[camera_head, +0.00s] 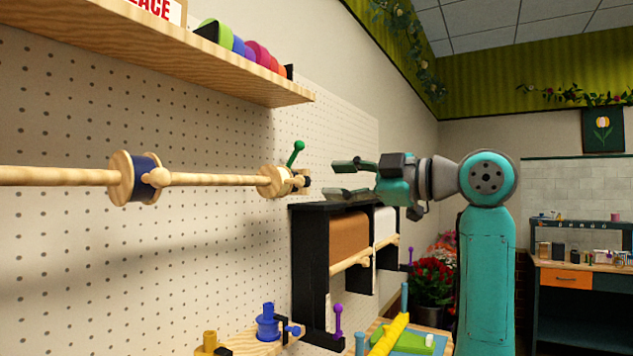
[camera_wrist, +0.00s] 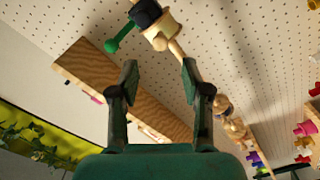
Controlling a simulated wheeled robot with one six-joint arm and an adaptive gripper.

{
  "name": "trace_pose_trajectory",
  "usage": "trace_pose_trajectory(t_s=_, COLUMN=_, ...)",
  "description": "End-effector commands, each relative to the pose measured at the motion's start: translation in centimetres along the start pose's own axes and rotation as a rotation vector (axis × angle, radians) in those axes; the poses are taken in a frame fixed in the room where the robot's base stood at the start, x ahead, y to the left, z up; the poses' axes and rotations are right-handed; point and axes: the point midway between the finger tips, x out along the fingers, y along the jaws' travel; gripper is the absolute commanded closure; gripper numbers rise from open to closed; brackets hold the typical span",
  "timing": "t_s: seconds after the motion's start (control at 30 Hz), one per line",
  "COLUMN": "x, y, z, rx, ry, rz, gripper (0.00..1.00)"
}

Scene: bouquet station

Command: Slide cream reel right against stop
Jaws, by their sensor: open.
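A pale wooden rod (camera_head: 215,180) runs along the pegboard. Near its right end is a cream-coloured reel (camera_head: 272,182), with a green-knobbed lever (camera_head: 297,153) just above and a dark end piece (camera_head: 307,181) to its right. The reel, partly hidden by wooden parts, seems close to that end piece; I cannot tell whether they touch. In the wrist view, the pale reel (camera_wrist: 162,33) and green lever (camera_wrist: 121,37) lie beyond my fingertips. My gripper (camera_head: 352,179) is open and empty, to the right of the rod's end and apart from it.
A navy reel (camera_head: 146,176) with wooden flanges sits further left on the rod. A wooden shelf (camera_head: 230,68) with coloured rolls hangs above. A black rack (camera_head: 312,270) with brown and white paper rolls stands below. Air between my gripper and the rod's end is clear.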

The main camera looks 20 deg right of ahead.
Motion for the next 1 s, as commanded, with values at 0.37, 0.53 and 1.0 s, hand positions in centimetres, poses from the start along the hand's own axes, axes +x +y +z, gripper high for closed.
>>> trace_pose_trajectory(t_s=0.37, x=-3.2, y=0.0, z=0.0, rx=0.0, ry=0.0, rz=-0.001, gripper=0.52)
trace_pose_trajectory(t_s=0.53, x=-3.2, y=0.0, z=0.0, rx=0.0, ry=0.0, rz=-0.001, gripper=0.52)
trace_pose_trajectory(t_s=1.0, x=-3.2, y=0.0, z=0.0, rx=0.0, ry=0.0, rz=0.0, gripper=0.52)
